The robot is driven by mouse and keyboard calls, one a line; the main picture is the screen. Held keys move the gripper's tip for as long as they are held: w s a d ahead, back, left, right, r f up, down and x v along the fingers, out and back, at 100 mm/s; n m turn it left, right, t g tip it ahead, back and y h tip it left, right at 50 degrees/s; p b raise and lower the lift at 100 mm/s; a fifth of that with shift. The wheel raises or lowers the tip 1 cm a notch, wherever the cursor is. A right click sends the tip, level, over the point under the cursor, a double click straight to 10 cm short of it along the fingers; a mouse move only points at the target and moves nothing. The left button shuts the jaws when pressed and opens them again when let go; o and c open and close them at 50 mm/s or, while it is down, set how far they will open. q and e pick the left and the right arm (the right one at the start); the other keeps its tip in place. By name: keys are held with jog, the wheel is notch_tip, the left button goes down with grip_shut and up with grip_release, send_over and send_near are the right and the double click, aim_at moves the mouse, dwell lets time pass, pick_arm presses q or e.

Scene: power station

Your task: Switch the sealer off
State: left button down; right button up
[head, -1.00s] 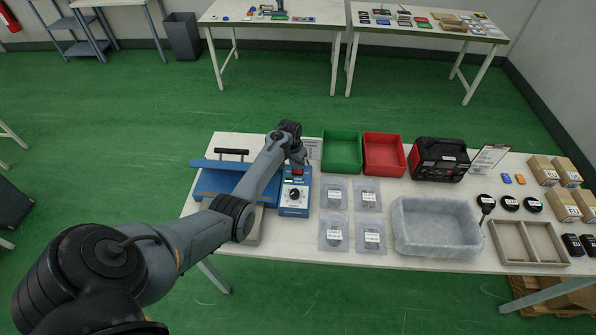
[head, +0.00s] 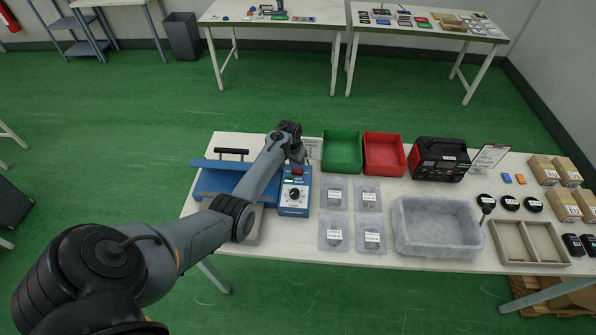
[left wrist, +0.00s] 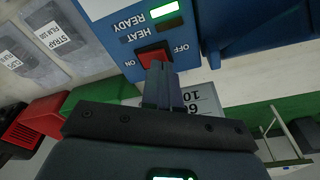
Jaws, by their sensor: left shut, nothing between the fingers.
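The sealer is a blue machine with a blue control box (head: 294,203) at the left of the near table, with a dial and a red rocker switch (head: 297,170) at its far end. In the left wrist view the red switch (left wrist: 153,55) sits between the labels ON and OFF. A green lamp (left wrist: 165,9) by READY is lit; the one by HEAT looks dark. My left gripper (left wrist: 158,68) is shut and empty, its fingertips right at the switch, overlapping its edge; I cannot tell whether they touch. In the head view the wrist hides most of the fingers. My right gripper is not in view.
A green bin (head: 341,146) and a red bin (head: 384,155) stand right of the wrist. Bagged parts (head: 334,232) lie right of the box. A translucent tray (head: 437,229) stands farther right. The sealer's black handle (head: 231,152) is left of my forearm.

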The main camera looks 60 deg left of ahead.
pick_arm(q)
jog(key=shift+f+b, duration=0.45)
jog(key=shift+f, duration=0.3)
jog(key=shift+r, duration=0.1)
notch_tip(320, 180, up, 7)
jog(key=p, duration=0.7)
jog(key=shift+p, duration=0.4)
jog(key=shift+s, duration=0.1)
dwell(0.4)
